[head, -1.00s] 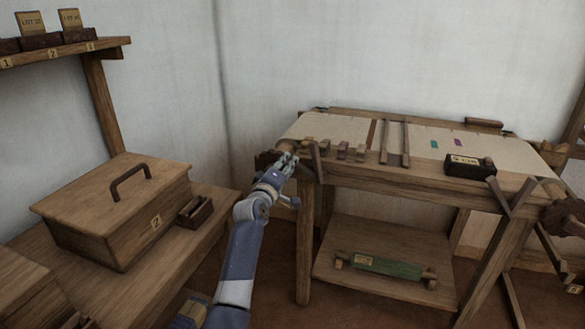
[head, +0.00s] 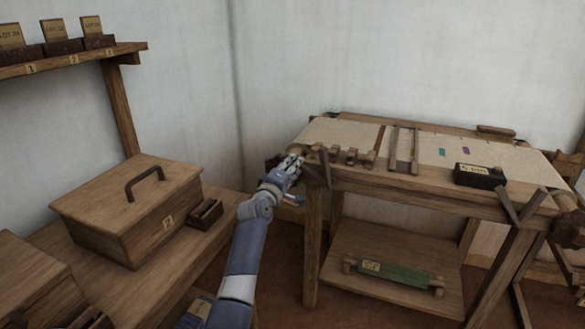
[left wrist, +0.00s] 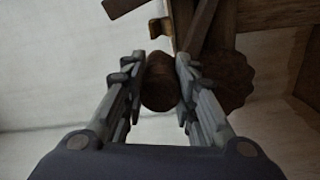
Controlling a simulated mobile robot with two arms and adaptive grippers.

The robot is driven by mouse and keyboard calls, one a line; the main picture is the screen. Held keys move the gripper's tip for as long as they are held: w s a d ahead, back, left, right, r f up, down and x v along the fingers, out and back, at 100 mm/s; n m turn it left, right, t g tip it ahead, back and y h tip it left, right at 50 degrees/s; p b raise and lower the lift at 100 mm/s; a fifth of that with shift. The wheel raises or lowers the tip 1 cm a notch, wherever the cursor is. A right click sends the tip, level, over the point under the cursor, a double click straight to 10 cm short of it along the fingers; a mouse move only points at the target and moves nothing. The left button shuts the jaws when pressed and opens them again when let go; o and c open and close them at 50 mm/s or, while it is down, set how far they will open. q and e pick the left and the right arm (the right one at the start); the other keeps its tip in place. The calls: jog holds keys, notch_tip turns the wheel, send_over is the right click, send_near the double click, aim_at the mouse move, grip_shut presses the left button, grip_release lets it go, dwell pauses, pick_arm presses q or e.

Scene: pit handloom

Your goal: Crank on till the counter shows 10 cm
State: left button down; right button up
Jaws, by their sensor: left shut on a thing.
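My left gripper (head: 293,162) is at the left end of the loom (head: 345,173). In the left wrist view, its two fingers (left wrist: 160,85) are closed on either side of a dark brown round wooden handle (left wrist: 161,80). A dark scalloped wheel (left wrist: 226,80) shows just beyond the handle, by the loom frame. The counter (head: 480,176), a dark box with a pale label, sits on the front beam toward the right; its figures are too small to read surely. A pale cloth or warp (head: 345,131) is stretched over the loom. My right gripper is not in view.
A lidded wooden chest (head: 95,205) marked 2 and a small open box (head: 206,213) stand on a bench at left. A shelf (head: 75,62) with labelled lot cards hangs above.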

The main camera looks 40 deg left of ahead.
pick_arm(q)
jog(key=c, duration=1.2)
grip_release()
jog(key=shift+r, duration=0.1)
jog(key=shift+c, duration=0.2)
jog(key=shift+a, duration=0.1)
jog(key=shift+s, duration=0.15)
jog(key=v, duration=1.1)
jog(key=shift+s, duration=0.35)
